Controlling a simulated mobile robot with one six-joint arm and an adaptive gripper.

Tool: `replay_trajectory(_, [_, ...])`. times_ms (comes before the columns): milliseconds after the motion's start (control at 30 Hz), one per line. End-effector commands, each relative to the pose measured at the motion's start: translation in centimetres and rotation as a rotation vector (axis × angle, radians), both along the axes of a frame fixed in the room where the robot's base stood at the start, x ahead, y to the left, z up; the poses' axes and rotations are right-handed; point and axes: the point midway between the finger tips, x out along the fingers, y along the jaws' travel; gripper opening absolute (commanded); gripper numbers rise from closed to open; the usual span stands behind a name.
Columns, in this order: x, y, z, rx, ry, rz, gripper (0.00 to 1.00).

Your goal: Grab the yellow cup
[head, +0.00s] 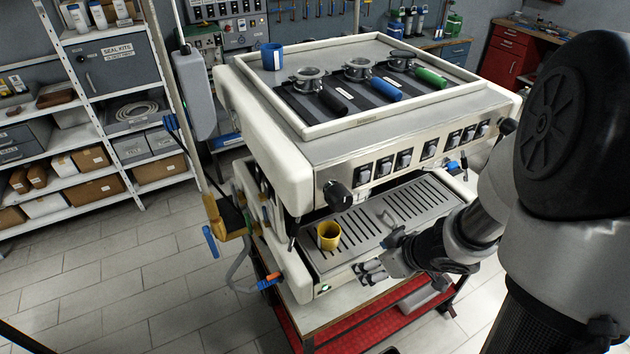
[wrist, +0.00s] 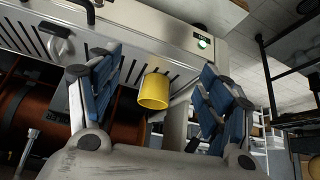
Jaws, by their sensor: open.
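The yellow cup (head: 328,236) stands upright on the left end of the slotted drip tray (head: 358,242) of the espresso machine. My gripper (head: 370,272) is in front of the tray, to the right of and lower in the picture than the cup. In the wrist view the cup (wrist: 154,91) shows between the two blue-padded fingers of my gripper (wrist: 161,97). The fingers are spread apart, and the cup lies beyond them. No finger is seen touching it.
The white machine body (head: 290,170) overhangs the tray, with a black knob (head: 338,196) above the cup. A blue cup (head: 271,56) and portafilters (head: 309,80) are on top. A red cart (head: 370,325) supports the machine. Shelves (head: 90,110) stand at the left.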

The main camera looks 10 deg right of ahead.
Motion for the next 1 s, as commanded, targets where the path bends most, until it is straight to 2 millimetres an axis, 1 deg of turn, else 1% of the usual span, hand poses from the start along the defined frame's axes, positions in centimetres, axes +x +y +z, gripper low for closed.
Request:
replay_trajectory(67, [-0.1,0.6,0.0,0.024,0.012,0.017,0.72])
replay_trajectory(167, [1.0,1.4,-0.2,0.031,0.013,0.028,0.72])
replay_trajectory(500, [7.3,5.0,-0.2,0.027,0.012,0.028,0.72])
replay_trajectory(600, [8.8,5.8,-0.1,0.028,0.012,0.027,0.72])
replay_trajectory(700, [9.7,6.3,-0.1,0.028,0.012,0.023,0.72])
replay_trajectory(867, [10.2,6.5,-0.4,0.027,0.012,0.023,0.72])
replay_trajectory(1000, [10.8,6.9,-1.8,0.028,0.013,0.022,0.72])
